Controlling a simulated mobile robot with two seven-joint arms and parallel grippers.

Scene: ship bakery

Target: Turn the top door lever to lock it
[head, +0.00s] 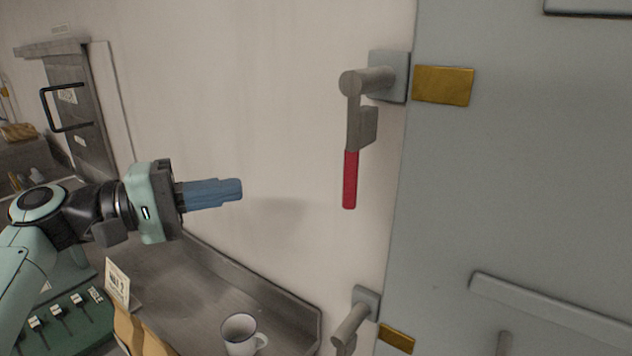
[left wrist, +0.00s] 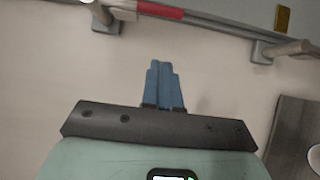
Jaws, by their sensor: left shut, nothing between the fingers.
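The top door lever (head: 354,130) hangs straight down from its pivot on a grey wall plate at the upper middle of the head view. Its lower end is a red grip (head: 350,180). A brass plate (head: 443,85) sits on the grey door (head: 520,170) to the right of the pivot. My left gripper (head: 241,189) is shut and empty, left of the red grip and apart from it. In the left wrist view its blue fingers (left wrist: 163,68) point toward the red grip (left wrist: 160,10) at the top. My right gripper is not in view.
A lower lever (head: 350,325) with its own brass plate (head: 397,338) shows at the bottom. A metal counter (head: 190,285) below my left gripper holds a white mug (head: 239,335) and a small sign (head: 117,281). The wall area between gripper and lever is clear.

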